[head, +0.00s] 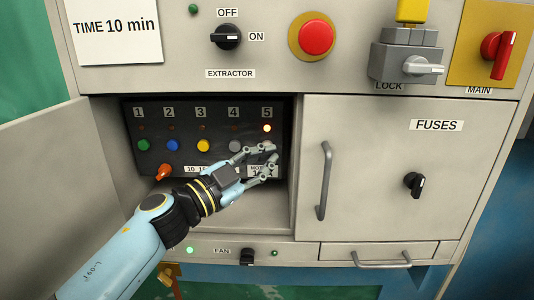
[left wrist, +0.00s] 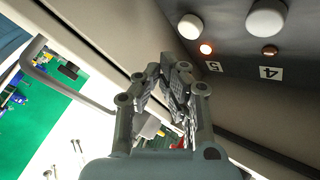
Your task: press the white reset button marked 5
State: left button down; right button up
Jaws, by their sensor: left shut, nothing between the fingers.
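The white reset button marked 5 (left wrist: 190,27) shows in the left wrist view, beside a lit orange-red lamp (left wrist: 206,49) and the number 5 label (left wrist: 214,67). In the head view, the number 5 label (head: 267,112) and lit lamp (head: 267,128) are at the right end of the recessed dark panel; my fingers largely cover the button below them. My left gripper (head: 273,157) is shut and empty in front of the panel's lower right. In the left wrist view its fingers (left wrist: 172,75) are below and left of the button, with no contact visible. My right gripper is not in view.
Button 4 (left wrist: 266,18) is next to button 5. Green (head: 143,145), blue (head: 172,146) and yellow (head: 203,146) buttons line the panel, with an orange-red knob (head: 163,172) below. The recess's right wall and the fuse door's handle (head: 323,181) are close to my gripper.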

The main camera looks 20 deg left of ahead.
pick_arm(q)
jog(key=shift+w+a+r, duration=0.1)
jog(key=shift+w+a, duration=0.15)
jog(key=shift+w, duration=0.65)
dwell(0.8)
jog(key=shift+w+a, duration=0.15)
jog(key=shift+w, duration=0.25)
